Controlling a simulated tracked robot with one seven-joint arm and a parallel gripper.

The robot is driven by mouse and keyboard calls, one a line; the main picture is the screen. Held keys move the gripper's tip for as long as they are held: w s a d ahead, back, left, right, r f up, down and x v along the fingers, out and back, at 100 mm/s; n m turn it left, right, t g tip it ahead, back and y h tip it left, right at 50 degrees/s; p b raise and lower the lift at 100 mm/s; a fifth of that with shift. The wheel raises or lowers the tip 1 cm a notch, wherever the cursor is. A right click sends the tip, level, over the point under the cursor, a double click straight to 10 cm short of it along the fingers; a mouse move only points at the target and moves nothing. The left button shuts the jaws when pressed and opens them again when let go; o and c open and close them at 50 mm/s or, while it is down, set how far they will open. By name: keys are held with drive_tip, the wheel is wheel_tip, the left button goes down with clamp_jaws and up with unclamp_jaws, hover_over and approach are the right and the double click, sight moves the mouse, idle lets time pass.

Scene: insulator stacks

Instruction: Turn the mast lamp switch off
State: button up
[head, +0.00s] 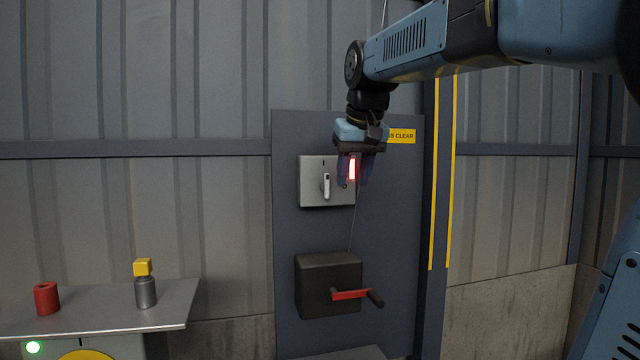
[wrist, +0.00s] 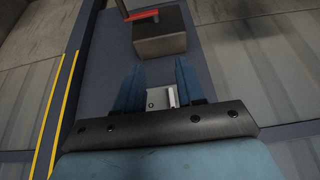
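The light grey switch box (head: 312,170) is fixed to the dark blue panel. Its white lever (head: 327,187) stands roughly upright, with a small dark mark above it. A red lit strip (head: 352,169) glows at the box's right side. My gripper (head: 354,184) points down in front of the box's right part, to the right of the lever, and seems apart from the lever. In the wrist view my gripper (wrist: 158,65) has its two blue fingers spread with nothing held.
Below the switch, a dark box (head: 315,278) carries a red crank (head: 350,294) that sticks out. A thin cord runs down towards it. A metal shelf (head: 90,315) at left holds a red cylinder (head: 46,299) and a grey cylinder (head: 146,293) topped by a yellow block (head: 142,267).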

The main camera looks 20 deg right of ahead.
approach(328, 174)
drive_tip(key=r, duration=0.1)
drive_tip(key=shift+g, duration=0.3)
drive_tip(key=x, duration=1.3)
drive_tip(key=shift+w+f, duration=0.1)
drive_tip(key=shift+w, duration=0.05)
clamp_jaws()
